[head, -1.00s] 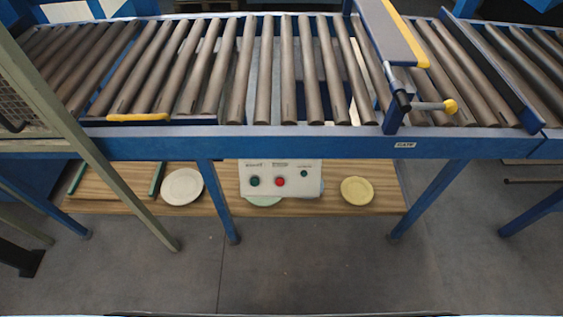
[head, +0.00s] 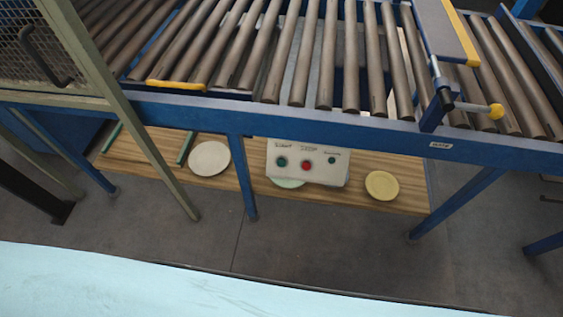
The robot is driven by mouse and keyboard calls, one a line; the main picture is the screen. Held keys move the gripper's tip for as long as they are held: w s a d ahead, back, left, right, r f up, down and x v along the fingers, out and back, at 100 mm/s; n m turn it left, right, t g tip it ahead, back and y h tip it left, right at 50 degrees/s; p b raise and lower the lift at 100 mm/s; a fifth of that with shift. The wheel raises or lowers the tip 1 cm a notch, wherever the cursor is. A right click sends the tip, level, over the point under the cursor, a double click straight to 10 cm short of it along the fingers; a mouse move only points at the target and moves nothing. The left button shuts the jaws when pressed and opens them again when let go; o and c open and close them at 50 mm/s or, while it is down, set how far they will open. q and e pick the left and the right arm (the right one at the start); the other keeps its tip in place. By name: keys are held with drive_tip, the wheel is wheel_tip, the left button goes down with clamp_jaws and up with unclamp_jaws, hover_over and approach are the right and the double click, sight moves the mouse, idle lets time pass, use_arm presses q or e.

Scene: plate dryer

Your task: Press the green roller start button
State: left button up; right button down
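A white control box (head: 309,176) hangs below the blue front rail of the conveyor. On its face are a green button (head: 282,162) at the left, a red button (head: 306,165) in the middle and a small dark green button or lamp (head: 332,160) at the right. The labels above them are too small to read. Neither of my grippers shows in the head view.
The roller conveyor (head: 300,60) spans the view, with blue legs. A wooden shelf (head: 360,203) below holds a white plate (head: 209,158), a yellow plate (head: 382,186) and a partly hidden pale green plate. A mesh cage (head: 30,50) stands left. A pale blue surface (head: 150,285) fills the bottom.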

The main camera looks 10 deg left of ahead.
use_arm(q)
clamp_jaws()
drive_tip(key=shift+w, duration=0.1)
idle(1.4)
